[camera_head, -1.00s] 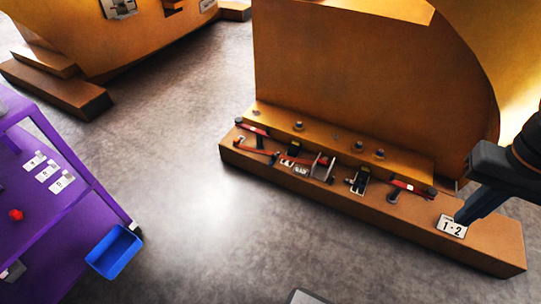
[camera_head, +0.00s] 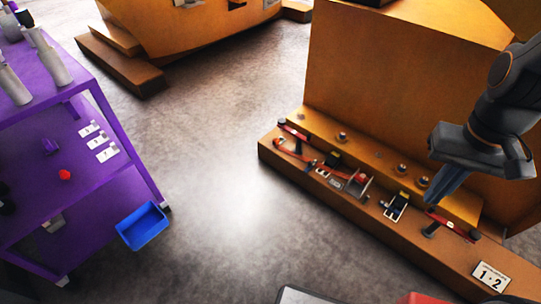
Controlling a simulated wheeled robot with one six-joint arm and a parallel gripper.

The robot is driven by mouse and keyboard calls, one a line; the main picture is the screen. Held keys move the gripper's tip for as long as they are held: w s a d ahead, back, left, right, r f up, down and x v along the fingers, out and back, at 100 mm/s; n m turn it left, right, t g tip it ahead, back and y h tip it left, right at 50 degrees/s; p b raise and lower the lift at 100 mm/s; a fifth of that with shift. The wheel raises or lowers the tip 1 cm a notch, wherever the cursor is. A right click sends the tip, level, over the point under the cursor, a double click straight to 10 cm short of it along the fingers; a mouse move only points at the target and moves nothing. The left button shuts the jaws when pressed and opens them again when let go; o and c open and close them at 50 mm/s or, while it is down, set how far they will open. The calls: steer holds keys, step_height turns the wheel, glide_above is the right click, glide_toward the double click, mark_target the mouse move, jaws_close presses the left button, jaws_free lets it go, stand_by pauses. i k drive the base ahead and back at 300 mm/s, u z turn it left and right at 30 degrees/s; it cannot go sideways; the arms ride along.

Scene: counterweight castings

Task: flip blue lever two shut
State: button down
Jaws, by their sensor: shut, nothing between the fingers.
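No blue lever is clear to me in this view. On the low brown ledge (camera_head: 385,242) of the large orange casting (camera_head: 390,90) sits a row of small fittings. A red-handled lever (camera_head: 455,226) lies near the right end of the row, and another red lever (camera_head: 294,132) lies at the left end. Between them are a grey bracket (camera_head: 358,184) and a black fitting with a pale plate (camera_head: 396,207). My gripper (camera_head: 430,204) is shut and empty, pointing down just above and left of the right red lever. I cannot tell whether it touches anything.
A plate marked 1·2 (camera_head: 491,276) is on the ledge's right end. A purple cart (camera_head: 75,185) with bottles and a red knob (camera_head: 65,175) stands at left, with a blue bin (camera_head: 143,226) beside it. Grey floor (camera_head: 225,150) lies open between. Another orange casting (camera_head: 190,30) stands behind.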

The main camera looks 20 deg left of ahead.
mark_target(310, 165)
steer(key=u, duration=0.6)
steer(key=i, duration=1.25)
steer(key=z, duration=0.2)
